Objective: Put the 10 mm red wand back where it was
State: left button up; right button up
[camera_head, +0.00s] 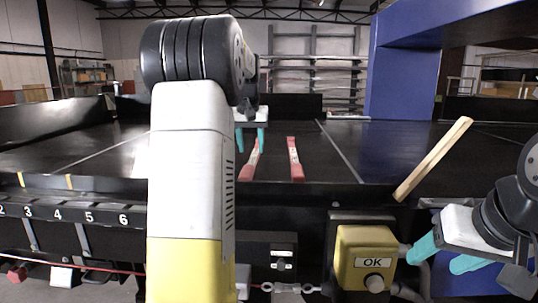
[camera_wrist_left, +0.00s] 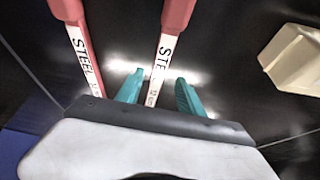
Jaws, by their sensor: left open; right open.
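Two red-handled wands with white shafts lie side by side on the dark conveyor. The left one (camera_head: 248,167) is below my open left gripper (camera_head: 252,141), whose teal fingers point down at its far end. The other (camera_head: 295,160) lies to the right. In the left wrist view the first wand's shaft (camera_wrist_left: 163,50) runs between the two open fingers (camera_wrist_left: 158,92); I cannot tell whether they touch it. The other wand (camera_wrist_left: 77,40) is outside them. Both labels begin with "STEEL"; the sizes are unreadable. My right gripper (camera_head: 446,256) is open and empty at the lower right.
A wooden stick (camera_head: 433,160) leans at the belt's near edge. A yellow OK button box (camera_head: 354,245) is in front. A numbered rail (camera_head: 60,215) runs at the left. A blue arch (camera_head: 400,70) spans the right. A cream object (camera_wrist_left: 292,60) shows in the wrist view.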

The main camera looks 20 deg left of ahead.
pick_arm(q)
jog(key=v, duration=0.7)
jog(key=shift+r, duration=0.3)
jog(key=shift+s+d, duration=0.1)
jog(key=shift+s, duration=0.1)
